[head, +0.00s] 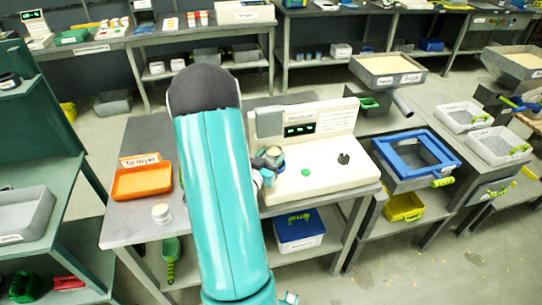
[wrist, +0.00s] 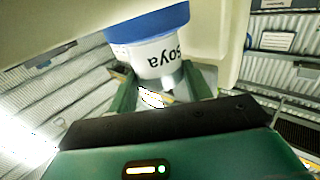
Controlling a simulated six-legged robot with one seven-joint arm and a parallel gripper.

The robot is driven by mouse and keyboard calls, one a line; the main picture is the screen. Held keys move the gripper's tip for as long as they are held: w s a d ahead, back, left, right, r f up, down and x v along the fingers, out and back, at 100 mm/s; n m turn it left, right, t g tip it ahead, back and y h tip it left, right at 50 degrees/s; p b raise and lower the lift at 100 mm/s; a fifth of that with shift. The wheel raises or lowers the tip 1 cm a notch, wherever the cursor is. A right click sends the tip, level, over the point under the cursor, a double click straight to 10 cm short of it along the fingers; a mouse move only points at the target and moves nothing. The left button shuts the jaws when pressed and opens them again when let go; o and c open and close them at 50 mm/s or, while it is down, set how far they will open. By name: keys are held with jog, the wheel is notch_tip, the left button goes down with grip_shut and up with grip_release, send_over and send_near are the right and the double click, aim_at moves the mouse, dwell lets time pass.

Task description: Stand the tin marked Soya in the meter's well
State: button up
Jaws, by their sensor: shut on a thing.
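The tin marked Soya (wrist: 158,58) is white with a blue band and sits between my gripper's green fingers (wrist: 160,85) in the wrist view. My gripper is shut on it. In the head view my gripper (head: 268,162) holds the tin (head: 274,153) at the left part of the cream moisture meter (head: 318,178). The meter has a green display, a green button and a dark round feature (head: 343,158) on its right. I cannot tell whether the tin's base touches the meter.
Another pale tin (head: 161,212) stands on the grey bench (head: 128,232) left of my arm. An orange tray (head: 142,182) with a "To dryer" sign lies behind it. A blue-framed sieve (head: 415,152) stands right of the meter.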

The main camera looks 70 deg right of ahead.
jog(key=shift+f, duration=0.6)
dwell(0.7)
jog(key=o, duration=0.7)
jog(key=shift+v, duration=5.5)
jog(key=shift+w, duration=0.15)
